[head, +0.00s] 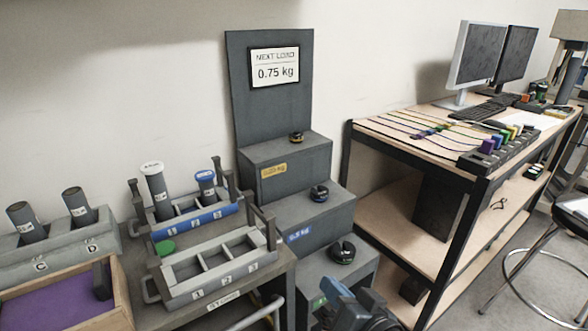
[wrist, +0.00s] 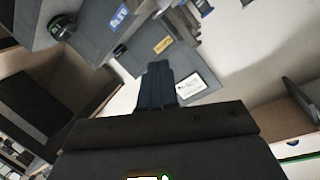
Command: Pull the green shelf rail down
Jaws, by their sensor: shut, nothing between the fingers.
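In the head view, a blue-grey part of my arm shows at the bottom edge, in front of the lowest grey step (head: 318,268). A green label (head: 318,303) is on that step's front, partly close to my arm. A small green disc (head: 165,247) lies by the grey rack (head: 180,297) on the cart.
Grey steps with dark round weights (head: 342,251) rise to a "NEXT LOAD 0.75 kg" sign (head: 275,66). A blue-labelled rack (head: 200,222) and a purple-lined wooden tray (head: 125,292) are at left. A workbench (head: 480,184) with monitors and a stool (head: 545,232) are at right.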

